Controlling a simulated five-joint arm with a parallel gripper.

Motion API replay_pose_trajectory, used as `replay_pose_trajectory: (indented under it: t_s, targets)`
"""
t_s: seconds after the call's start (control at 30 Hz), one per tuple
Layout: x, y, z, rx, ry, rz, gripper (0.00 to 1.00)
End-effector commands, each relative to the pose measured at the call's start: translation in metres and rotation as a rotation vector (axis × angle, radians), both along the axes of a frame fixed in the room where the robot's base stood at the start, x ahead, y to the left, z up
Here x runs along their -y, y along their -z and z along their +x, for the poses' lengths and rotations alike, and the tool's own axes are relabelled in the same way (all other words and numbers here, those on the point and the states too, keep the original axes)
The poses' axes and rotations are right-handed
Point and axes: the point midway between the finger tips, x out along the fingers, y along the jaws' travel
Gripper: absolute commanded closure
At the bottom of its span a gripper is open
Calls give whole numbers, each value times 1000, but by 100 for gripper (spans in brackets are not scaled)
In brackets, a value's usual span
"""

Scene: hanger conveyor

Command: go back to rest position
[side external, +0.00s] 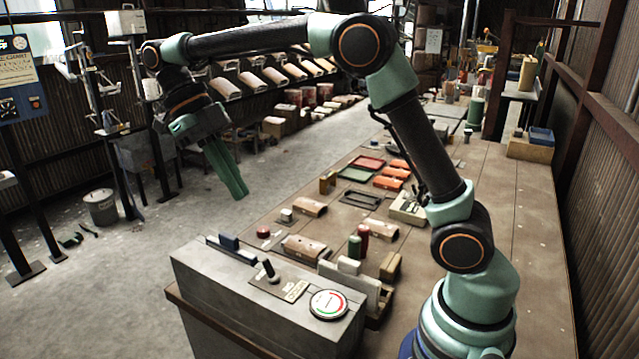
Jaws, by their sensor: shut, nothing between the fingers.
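My gripper (240,194) has long green fingers pressed together, with nothing between them. It points down and slightly right, in the air over the open floor, to the left of the workbench (525,225). My arm reaches from its base at the lower right, up and across to the left. The fingers appear clear of the bench and of the objects on it.
A grey control box (215,280) with a lever and a round gauge (328,304) stands at the bench's near end. Orange blocks (388,183), a red tray (367,163) and several small parts lie on the bench. Hanging racks (100,90) stand at left. Bare floor (165,225) lies between.

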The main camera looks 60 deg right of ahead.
Motion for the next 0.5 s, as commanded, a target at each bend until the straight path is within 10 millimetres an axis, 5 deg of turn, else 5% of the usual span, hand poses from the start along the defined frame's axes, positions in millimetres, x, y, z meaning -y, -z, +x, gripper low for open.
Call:
replay_pose_trajectory:
  t_s: [0.27,0.5]
  targets:
    - [3,-2,-3,43,94,-40,100]
    - [15,-9,-18,225,568,-200,100]
